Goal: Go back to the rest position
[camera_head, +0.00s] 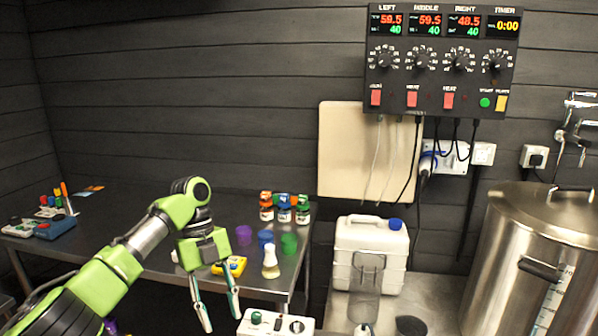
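My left arm comes in from the lower left with green and grey links. My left gripper (218,310) points down in front of the dark table (130,215), near its front edge. Its two fingers are spread apart, and nothing shows between the fingertips. My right gripper is not in view.
The table holds capped jars (284,212), coloured cups (265,240), a flask (270,263) and a yellow device (232,266). A white device (275,323) stands near the gripper's right. A white canister (368,255) and steel kettle (530,260) stand right. A control box (441,60) hangs above.

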